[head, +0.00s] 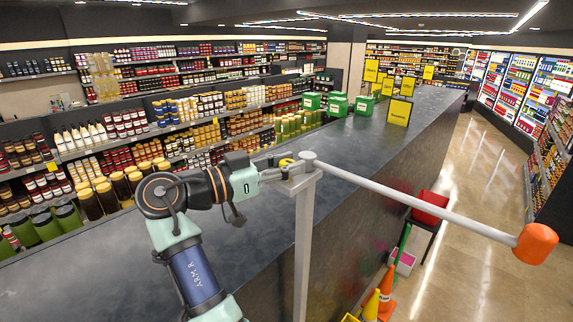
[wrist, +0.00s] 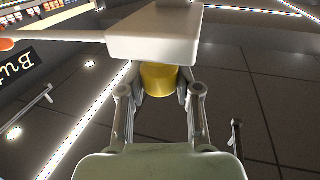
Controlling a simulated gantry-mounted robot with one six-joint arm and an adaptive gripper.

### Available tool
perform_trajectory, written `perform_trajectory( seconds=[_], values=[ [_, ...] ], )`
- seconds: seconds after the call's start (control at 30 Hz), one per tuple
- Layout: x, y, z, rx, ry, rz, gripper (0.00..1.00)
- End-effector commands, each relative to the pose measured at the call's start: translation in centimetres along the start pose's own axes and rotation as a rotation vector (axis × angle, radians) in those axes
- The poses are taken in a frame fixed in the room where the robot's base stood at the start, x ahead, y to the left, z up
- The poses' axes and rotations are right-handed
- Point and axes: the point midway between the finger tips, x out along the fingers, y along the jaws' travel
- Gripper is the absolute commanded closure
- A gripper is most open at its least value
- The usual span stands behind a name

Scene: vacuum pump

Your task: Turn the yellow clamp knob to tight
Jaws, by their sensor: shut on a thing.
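The yellow clamp knob (head: 286,162) sits at the top of a grey post (head: 304,240), beside the post's cap. In the wrist view the knob (wrist: 158,80) is a short yellow cylinder against a pale grey block (wrist: 150,40). My gripper (head: 277,169) reaches it from the left in the head view. Its two fingers (wrist: 158,92) stand on either side of the knob and are shut on it. The fingers hide the knob's sides, and no tight or loose marking can be made out.
A long grey bar (head: 420,200) runs from the post top to an orange end (head: 536,243) at the right. A dark counter (head: 380,150) carries green boxes (head: 337,104) and yellow signs (head: 399,112). A red chair (head: 430,207) and orange cone (head: 387,285) stand on the floor.

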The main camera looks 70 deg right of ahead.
Motion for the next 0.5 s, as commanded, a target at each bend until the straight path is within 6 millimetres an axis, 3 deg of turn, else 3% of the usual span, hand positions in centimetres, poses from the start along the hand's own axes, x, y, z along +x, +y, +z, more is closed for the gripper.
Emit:
perform_trajectory(
  seconds=[0.03,0.07,0.1,0.37,0.5],
  values=[
    [0.1,0.0,0.2,-0.003,-0.002,0.001,1.0],
    [0.1,0.0,0.2,-0.003,-0.002,0.001,0.62],
    [0.1,0.0,0.2,-0.003,-0.002,0.0,0.55],
    [0.0,0.0,0.1,-0.002,-0.001,0.0,0.55],
    [-1.1,-0.1,0.1,-0.003,0.0,-0.003,0.55]
  ],
)
